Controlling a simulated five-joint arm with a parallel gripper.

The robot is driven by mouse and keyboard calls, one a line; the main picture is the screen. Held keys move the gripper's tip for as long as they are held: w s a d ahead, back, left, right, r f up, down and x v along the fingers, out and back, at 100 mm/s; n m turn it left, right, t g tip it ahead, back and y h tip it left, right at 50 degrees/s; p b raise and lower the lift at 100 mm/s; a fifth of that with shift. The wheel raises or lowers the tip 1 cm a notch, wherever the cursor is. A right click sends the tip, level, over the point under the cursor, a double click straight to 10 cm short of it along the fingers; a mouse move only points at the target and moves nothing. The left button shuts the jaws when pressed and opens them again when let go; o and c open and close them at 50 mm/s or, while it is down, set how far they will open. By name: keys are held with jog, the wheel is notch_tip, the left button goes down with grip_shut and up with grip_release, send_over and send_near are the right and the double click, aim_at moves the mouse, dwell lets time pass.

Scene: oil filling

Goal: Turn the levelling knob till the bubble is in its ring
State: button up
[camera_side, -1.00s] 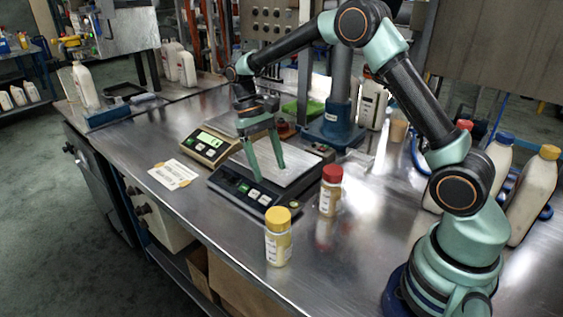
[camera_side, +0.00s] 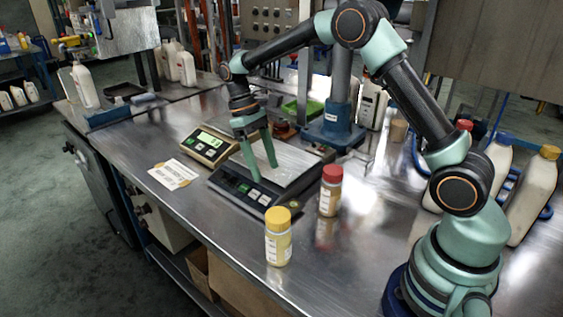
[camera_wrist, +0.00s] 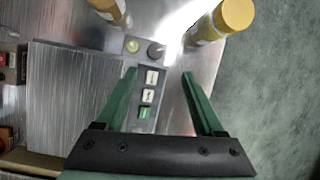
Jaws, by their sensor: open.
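The dark levelling knob (camera_wrist: 156,50) and the round yellow-green bubble level (camera_wrist: 132,46) sit side by side at the end of the scale's panel in the wrist view. The bubble level also shows at the front corner in the side view (camera_side: 293,205). The bubble's place in its ring is too small to tell. The scale (camera_side: 232,185) has a dark front panel with buttons and a brushed metal plate. My gripper (camera_wrist: 160,73) is open and empty above the panel, its fingers spread, with the knob ahead of the tips. It also shows in the side view (camera_side: 264,171).
A yellow-capped bottle (camera_side: 278,240) and a red-capped bottle (camera_side: 330,190) stand close to the scale's front corner. A second scale (camera_side: 210,146) with a lit green display and a paper card (camera_side: 173,174) lie to the left.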

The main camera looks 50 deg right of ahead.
aim_at(280, 203)
jog(key=x, duration=1.1)
jog(key=shift+s+d+f, duration=0.1)
jog(key=shift+d, duration=0.25)
grip_shut()
